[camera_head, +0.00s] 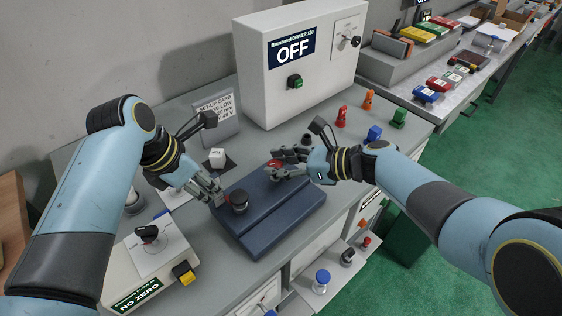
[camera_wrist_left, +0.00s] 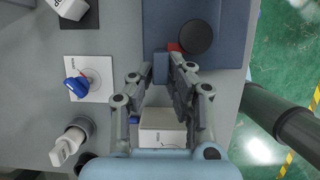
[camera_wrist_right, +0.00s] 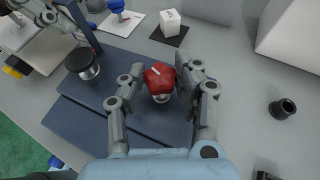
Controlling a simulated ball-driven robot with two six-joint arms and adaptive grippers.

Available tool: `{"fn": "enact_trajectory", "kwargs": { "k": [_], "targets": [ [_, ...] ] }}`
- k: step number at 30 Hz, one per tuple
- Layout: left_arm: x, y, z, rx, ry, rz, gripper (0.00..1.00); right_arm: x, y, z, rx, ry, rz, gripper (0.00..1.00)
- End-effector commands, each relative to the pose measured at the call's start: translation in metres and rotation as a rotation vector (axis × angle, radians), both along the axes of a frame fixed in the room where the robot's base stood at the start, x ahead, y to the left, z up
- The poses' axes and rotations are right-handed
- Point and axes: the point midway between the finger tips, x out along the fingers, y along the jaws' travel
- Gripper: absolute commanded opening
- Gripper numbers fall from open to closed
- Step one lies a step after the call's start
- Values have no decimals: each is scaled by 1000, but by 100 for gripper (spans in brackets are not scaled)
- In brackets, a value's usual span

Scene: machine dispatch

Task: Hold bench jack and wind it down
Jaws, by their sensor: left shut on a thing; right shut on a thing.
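The bench jack seems to be the dark blue stepped block (camera_head: 284,215) on the grey bench; it also shows in the right wrist view (camera_wrist_right: 110,85). A black round knob (camera_head: 239,201) stands on its left part, and a red knob (camera_wrist_right: 158,79) on a pale stem on its far part. My left gripper (camera_head: 217,193) is shut on a small blue upright piece (camera_wrist_left: 160,66) at the block's left edge, beside the black knob. My right gripper (camera_wrist_right: 159,82) is shut on the red knob from above; its fingers partly hide the knob in the head view.
A white cabinet (camera_head: 312,75) reading OFF stands behind. A box (camera_head: 145,268) reading NO ZERO stands front left. A white cube (camera_head: 217,157) and a sign (camera_head: 216,112) are behind my left gripper. Orange, blue and green pieces (camera_head: 374,133) stand at the right.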

Motion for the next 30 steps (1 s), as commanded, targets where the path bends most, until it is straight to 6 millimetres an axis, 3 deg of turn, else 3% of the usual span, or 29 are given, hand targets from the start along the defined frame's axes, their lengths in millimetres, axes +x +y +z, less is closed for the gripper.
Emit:
{"fn": "enact_trajectory", "kwargs": {
  "k": [3,30],
  "targets": [
    [-1,1,-1,3,3,-3,0,4,-4,1,-8,-7,-8,0],
    [-1,4,-1,11,5,-2,0,7,-9,0,-14,-8,128,0]
  ]
}}
